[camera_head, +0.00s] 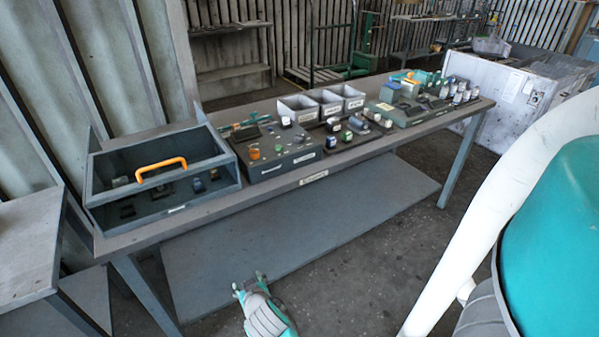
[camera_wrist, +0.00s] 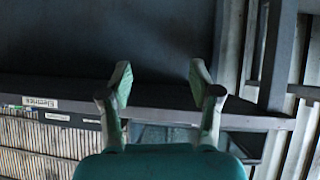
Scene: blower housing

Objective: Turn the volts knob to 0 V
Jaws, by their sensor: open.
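The volts knob cannot be picked out for certain at this size. Several small knobs (camera_head: 198,186) show inside a grey case (camera_head: 110,215) with an orange handle (camera_head: 161,171), at the left end of the workbench. A dark panel box (camera_head: 290,160) to its right has an orange knob (camera_head: 254,153) and a green button or knob on top. My gripper (camera_head: 250,282) is low in front of the bench, well apart from the case and panel. In the wrist view my gripper (camera_wrist: 160,88) is open, with nothing between its fingers.
The long workbench (camera_head: 215,213) has a label on its front edge and a lower shelf (camera_head: 300,235). Three grey bins (camera_head: 328,103), small blocks and several bottles stand on it. A side table (camera_head: 25,240) is at left. A white cabinet (camera_head: 525,95) stands behind right. Floor in front is clear.

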